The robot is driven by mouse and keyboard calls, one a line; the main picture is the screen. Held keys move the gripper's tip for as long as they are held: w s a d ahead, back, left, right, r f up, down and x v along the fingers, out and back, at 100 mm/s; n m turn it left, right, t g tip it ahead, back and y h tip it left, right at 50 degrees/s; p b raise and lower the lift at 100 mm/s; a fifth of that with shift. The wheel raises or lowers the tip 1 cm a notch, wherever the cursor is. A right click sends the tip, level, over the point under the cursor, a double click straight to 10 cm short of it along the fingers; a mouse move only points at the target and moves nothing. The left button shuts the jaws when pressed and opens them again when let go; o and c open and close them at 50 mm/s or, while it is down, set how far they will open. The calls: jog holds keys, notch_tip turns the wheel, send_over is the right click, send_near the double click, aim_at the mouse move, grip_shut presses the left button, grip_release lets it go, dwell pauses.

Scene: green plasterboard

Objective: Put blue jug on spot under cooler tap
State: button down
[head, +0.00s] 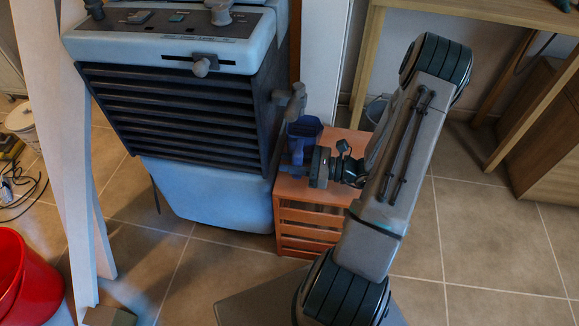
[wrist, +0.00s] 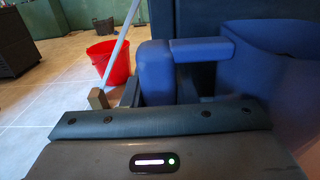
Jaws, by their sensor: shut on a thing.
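The blue jug (head: 304,128) is beside the right side of the cooler (head: 170,105), just below the grey tap (head: 294,100), over the back left of the orange slatted crate (head: 310,218). My gripper (head: 297,172) is shut on the jug, at its handle side. In the wrist view the jug's handle (wrist: 155,72) rises just beyond my gripper, and the jug's body (wrist: 270,58) fills the right. The jug looks upright. Its base is hidden, so I cannot tell whether it touches the crate. No marked spot shows on the crate top.
A white post (head: 75,130) leans in front of the cooler's left. A red bucket (head: 22,280) stands at the lower left. A wooden table (head: 480,14) and cabinet (head: 545,140) are at the right. Tiled floor is clear right of my arm.

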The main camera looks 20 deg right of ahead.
jog(key=shift+w+a+f, duration=0.1)
jog(key=shift+a+f, duration=0.05)
jog(key=shift+f, duration=0.45)
jog(key=c, duration=1.2)
grip_release()
jog(key=shift+f, duration=0.1)
jog(key=shift+o, duration=0.2)
jog(key=shift+r, duration=0.2)
jog(key=p+v, duration=0.2)
jog(key=v, duration=1)
jog(key=shift+f, duration=0.1)
